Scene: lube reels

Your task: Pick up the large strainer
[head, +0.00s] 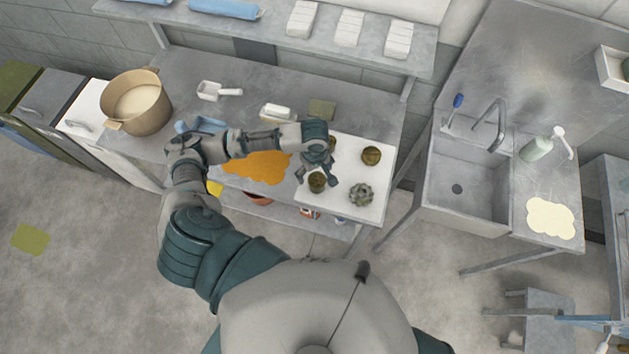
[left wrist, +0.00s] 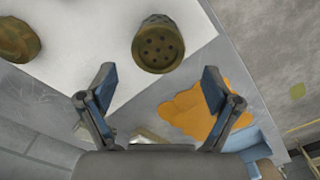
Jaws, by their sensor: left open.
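A white board (head: 345,208) on the metal bench carries several small round pieces. A dark olive cylinder (head: 316,182) stands near its left front; in the left wrist view a cylinder with a perforated top (left wrist: 158,46) lies just beyond my fingertips. A brassy round piece (head: 371,156) sits at the back right, and a grey-green ribbed one (head: 361,194) at the front right. Another is partly hidden behind my gripper. I cannot tell for sure which is the large strainer. My left gripper (head: 318,176) is open and empty above the board (left wrist: 158,88). My right gripper is out of view.
An orange puddle (head: 262,166) lies left of the board. A shelf (head: 270,28) runs behind. A sink (head: 464,180) stands right.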

